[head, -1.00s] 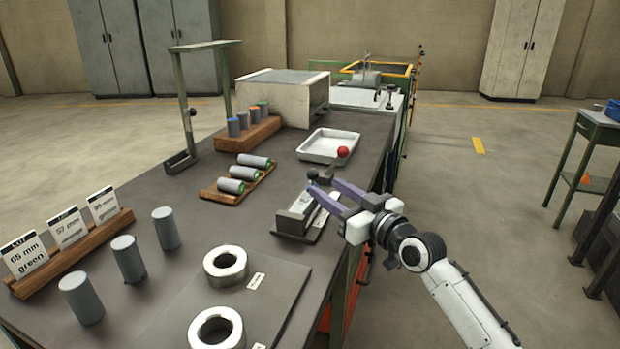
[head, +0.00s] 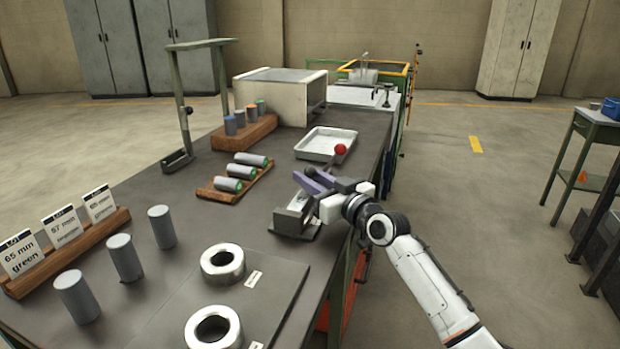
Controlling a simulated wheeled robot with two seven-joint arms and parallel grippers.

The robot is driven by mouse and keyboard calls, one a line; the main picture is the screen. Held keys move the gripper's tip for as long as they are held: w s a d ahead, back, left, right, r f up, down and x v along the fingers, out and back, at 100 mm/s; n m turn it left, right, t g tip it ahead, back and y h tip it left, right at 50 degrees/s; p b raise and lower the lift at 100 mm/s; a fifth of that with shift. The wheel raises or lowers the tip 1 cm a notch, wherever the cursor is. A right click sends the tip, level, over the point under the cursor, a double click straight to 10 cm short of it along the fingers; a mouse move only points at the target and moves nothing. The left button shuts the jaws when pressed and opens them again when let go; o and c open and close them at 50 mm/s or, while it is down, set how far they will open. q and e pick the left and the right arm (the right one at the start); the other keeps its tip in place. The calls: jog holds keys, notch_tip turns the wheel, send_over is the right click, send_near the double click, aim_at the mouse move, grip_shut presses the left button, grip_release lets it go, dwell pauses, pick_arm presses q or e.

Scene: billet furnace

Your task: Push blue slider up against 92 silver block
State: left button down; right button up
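A grey measuring fixture (head: 286,224) with a pale silver block (head: 299,201) stands near the bench's right edge. My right gripper (head: 304,176) is over the fixture's far end, its purple fingers pointing left. The fingers and hand cover that end of the fixture. I cannot tell whether the fingers touch it or how wide their gap is. A dark round knob shows by the fingertips. I cannot make out the blue slider; it is hidden or too small. No number is readable on the block. My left gripper is out of view.
A white tray (head: 306,151) and a red ball (head: 340,149) are beyond the gripper. A wooden rack (head: 222,195) of lying cylinders is to the left. Two steel rings (head: 222,262) on a plate are in front. Several grey cylinders (head: 161,227) stand by label cards (head: 61,226).

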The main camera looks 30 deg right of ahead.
jog(key=shift+s+a+r+p, duration=0.15)
jog(key=shift+s+a+p, duration=0.15)
jog(key=shift+p, duration=0.4)
grip_shut()
jog(key=shift+s+a, duration=0.1)
jog(key=shift+a, duration=0.15)
jog(key=shift+f, duration=0.2)
jog(key=o, duration=1)
grip_release()
jog(key=shift+s, duration=0.1)
jog(key=shift+c, duration=0.2)
jog(key=s, duration=0.3)
jog(key=s+d, duration=0.1)
jog(key=s, duration=0.6)
jog(key=shift+s+d+r+p, duration=0.1)
jog(key=shift+d+p, duration=0.1)
jog(key=shift+p, duration=0.1)
